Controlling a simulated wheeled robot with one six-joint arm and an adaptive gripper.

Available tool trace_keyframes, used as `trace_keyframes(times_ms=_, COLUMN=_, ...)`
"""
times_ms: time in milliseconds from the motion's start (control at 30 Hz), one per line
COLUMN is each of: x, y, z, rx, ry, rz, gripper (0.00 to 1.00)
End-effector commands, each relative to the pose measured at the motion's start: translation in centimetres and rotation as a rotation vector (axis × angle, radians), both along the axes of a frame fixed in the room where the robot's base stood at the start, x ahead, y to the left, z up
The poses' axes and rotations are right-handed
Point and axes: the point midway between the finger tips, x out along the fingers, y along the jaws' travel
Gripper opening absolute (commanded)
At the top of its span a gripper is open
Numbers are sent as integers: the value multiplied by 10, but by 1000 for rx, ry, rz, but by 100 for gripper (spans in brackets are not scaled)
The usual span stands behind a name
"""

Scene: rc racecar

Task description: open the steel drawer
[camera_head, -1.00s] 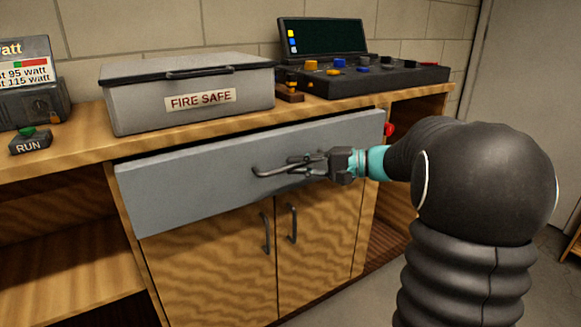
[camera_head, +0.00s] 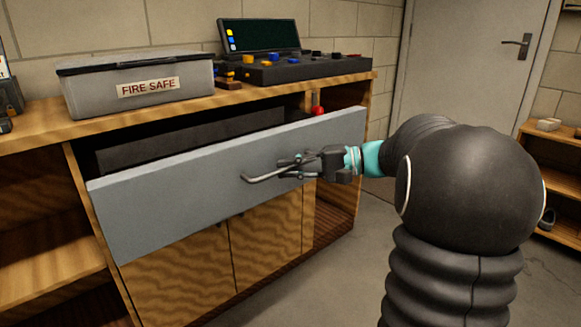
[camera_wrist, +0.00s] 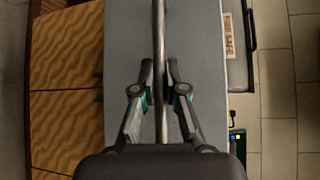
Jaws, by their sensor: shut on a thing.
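The steel drawer (camera_head: 170,205) has a wide grey front and stands pulled out from the wooden bench, with a dark gap behind its top edge. Its bar handle (camera_head: 262,177) runs across the middle of the front. My gripper (camera_head: 290,165) is shut on the right part of this handle. In the wrist view, the handle (camera_wrist: 159,40) runs between the two fingers of my gripper (camera_wrist: 159,75), with the drawer front (camera_wrist: 120,45) behind it. The drawer's inside is mostly hidden by its front.
A grey box marked FIRE SAFE (camera_head: 100,95) and a black control console (camera_head: 300,68) stand on the bench top (camera_head: 40,137). Wooden cupboard doors (camera_head: 190,270) are below the drawer. A grey door (camera_head: 470,60) and a low shelf (camera_head: 555,150) are at the right. Floor (camera_head: 320,275) is clear in front.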

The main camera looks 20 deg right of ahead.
Motion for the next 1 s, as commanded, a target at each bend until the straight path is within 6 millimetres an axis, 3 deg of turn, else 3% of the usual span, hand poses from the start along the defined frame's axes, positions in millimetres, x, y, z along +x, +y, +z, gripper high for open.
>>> trace_keyframes(times_ms=467, x=-3, y=2, z=0, rx=-1, ry=-1, rz=5, gripper=0)
trace_keyframes(times_ms=500, x=-3, y=2, z=0, rx=-1, ry=-1, rz=5, gripper=16)
trace_keyframes(times_ms=600, x=-3, y=3, z=0, rx=-1, ry=-1, rz=6, gripper=37)
trace_keyframes(times_ms=1000, x=-5, y=-3, z=1, rx=0, ry=-1, rz=7, gripper=37)
